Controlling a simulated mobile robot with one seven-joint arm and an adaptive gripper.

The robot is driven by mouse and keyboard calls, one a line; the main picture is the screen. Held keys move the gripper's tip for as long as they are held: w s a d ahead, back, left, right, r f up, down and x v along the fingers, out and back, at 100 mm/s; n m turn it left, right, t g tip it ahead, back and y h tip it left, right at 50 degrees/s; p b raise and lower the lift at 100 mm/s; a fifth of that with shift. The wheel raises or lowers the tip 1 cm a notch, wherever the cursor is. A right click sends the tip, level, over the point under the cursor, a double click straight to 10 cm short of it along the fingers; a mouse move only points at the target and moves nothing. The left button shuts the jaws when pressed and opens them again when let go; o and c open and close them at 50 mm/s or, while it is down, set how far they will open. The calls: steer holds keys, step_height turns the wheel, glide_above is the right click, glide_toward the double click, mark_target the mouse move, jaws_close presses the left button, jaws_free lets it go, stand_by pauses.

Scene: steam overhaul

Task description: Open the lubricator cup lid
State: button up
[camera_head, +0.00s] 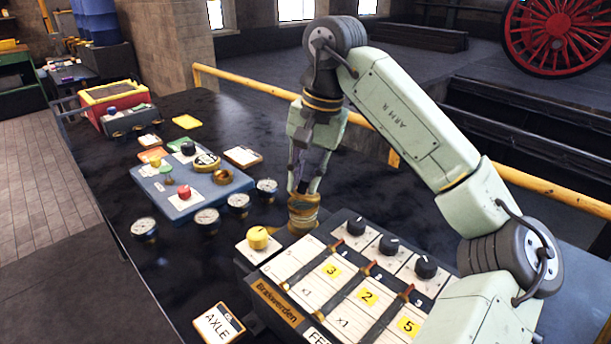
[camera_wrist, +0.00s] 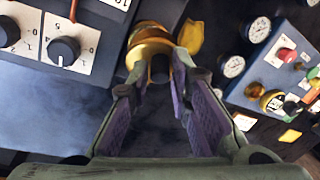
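The lubricator cup (camera_head: 303,222) is a small brass vessel behind the panel's left end, below my gripper. In the wrist view the brass cup (camera_wrist: 147,48) shows as a gold ring with a dark round part near the fingertips. A yellow rounded piece (camera_wrist: 192,36) sits close at its right; I cannot tell for certain whether this is the lid or how far the lid stands open. In the wrist view the fingertips (camera_wrist: 158,84) partly overlap the cup; contact is unclear.
A control panel (camera_head: 290,313) with black knobs and levers stands in front of the cup. Left are several gauges (camera_head: 206,219) and a blue box (camera_head: 190,203) with a red button. A yellow rail (camera_head: 250,84) runs behind the dark table.

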jaws_close()
steer(key=g+y, duration=0.1)
steer(key=w+d+g+y, duration=0.1)
steer(key=shift+w+d+r+g+y, duration=0.3)
steer(key=shift+r+g+y, duration=0.05)
steer(key=shift+g+y, duration=0.05)
steer(key=shift+w+d+f+m+g+y, duration=0.15)
steer(key=shift+w+d+g+y, duration=0.25)
steer(key=shift+g+y, duration=0.35)
steer(key=shift+w+d+m+g+y, duration=0.2)
steer(key=shift+w+d+g+y, duration=0.2)
steer(key=shift+g+y, duration=0.35)
steer(key=shift+w+d+f+m+g+y, duration=0.15)
steer(key=shift+w+d+g+y, duration=0.35)
steer(key=shift+y, duration=0.4)
steer(key=shift+s, duration=0.1)
steer(key=shift+o, duration=2.4)
jaws_free()
